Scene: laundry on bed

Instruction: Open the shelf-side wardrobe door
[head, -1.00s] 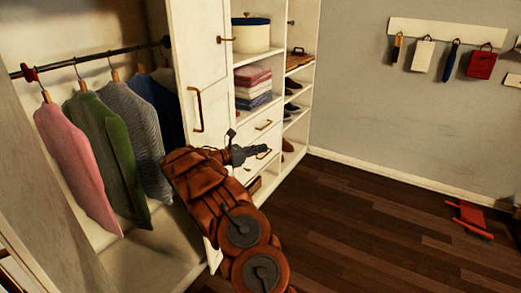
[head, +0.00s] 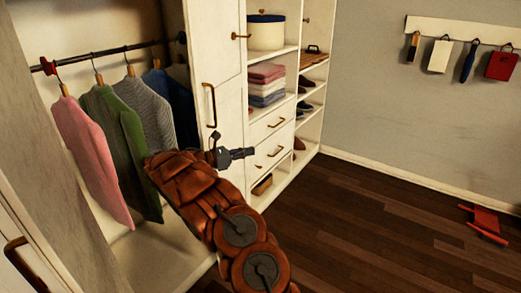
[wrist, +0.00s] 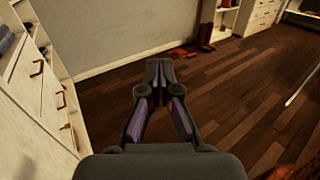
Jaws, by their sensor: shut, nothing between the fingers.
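The shelf-side wardrobe door (head: 222,75) is a tall white panel beside the shelves, with a brass handle (head: 209,105) near its left edge. It appears to stand ajar, with hanging clothes visible to its left; how far it is open is hard to tell. My gripper (head: 251,153) is right of the handle and lower, in front of the drawers in the head view, pointing right. In the wrist view its fingers (wrist: 158,72) are shut and empty, with floor beyond them. My arm hides the door's lower part.
Another door with a brass handle (head: 21,266) is at the lower left. Clothes hang from a dark rail (head: 112,53). White drawers (head: 270,128) and shelves stand right of the door.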

